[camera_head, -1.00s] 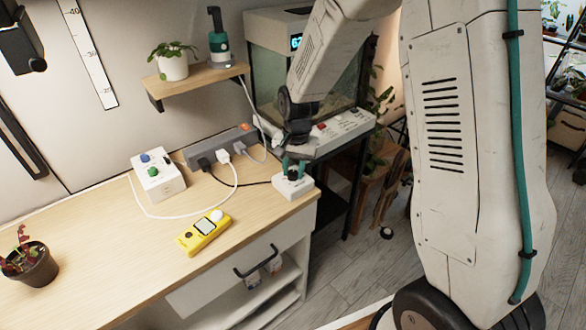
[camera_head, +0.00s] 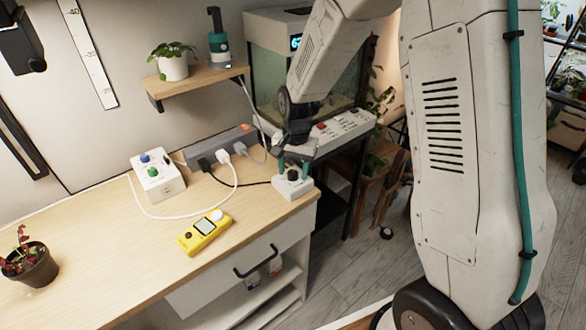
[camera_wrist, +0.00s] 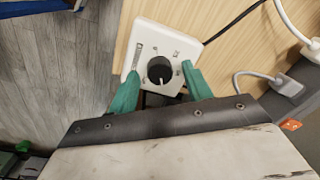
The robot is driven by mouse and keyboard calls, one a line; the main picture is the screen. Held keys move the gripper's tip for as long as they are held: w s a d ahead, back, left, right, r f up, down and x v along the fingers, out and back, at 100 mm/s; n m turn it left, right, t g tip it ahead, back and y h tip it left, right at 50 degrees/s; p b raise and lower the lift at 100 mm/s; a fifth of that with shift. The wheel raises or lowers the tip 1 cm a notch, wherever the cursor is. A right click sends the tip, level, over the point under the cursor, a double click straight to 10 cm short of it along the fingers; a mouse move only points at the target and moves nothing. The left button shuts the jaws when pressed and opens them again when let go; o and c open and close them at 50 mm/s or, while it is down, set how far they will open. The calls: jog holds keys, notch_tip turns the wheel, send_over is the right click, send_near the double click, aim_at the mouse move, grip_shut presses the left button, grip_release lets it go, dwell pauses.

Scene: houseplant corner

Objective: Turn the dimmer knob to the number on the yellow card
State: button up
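The dimmer is a white box (camera_head: 292,186) at the bench's right front corner, with a black knob (camera_head: 293,175) on top. In the wrist view the knob (camera_wrist: 159,70) is centred on the white plate (camera_wrist: 152,38). A pale pointer line on the knob points toward the bottom of that picture. Small marks around it are too small to read. My gripper (camera_head: 293,164) is over the dimmer. Its teal fingers (camera_wrist: 160,75) are spread on either side of the knob, with gaps, holding nothing. I see no yellow card.
A yellow meter (camera_head: 205,232) lies on the bench (camera_head: 120,250). A white box with coloured knobs (camera_head: 158,176) and a grey power strip (camera_head: 222,148) with cables stand behind. A potted plant (camera_head: 30,266) is at left. The bench front is mostly clear.

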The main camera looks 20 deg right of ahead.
aim_at(296, 174)
notch_tip(296, 174, up, 8)
jog(key=shift+s+d+f, duration=0.1)
jog(key=shift+s+d, duration=0.05)
dwell(0.3)
dwell(0.3)
jog(key=shift+s+n, duration=0.25)
jog(key=shift+n, duration=0.05)
jog(key=s+d+r+n, duration=0.1)
jog(key=s+r, duration=0.4)
jog(key=s, duration=0.5)
jog(key=s+d+r+n, duration=0.1)
jog(key=s+r+n, duration=0.2)
jog(key=s, duration=0.7)
jog(key=s+d+r+n+t, duration=0.1)
jog(key=s+r+n, duration=0.2)
jog(key=s+r, duration=0.4)
jog(key=s, duration=0.3)
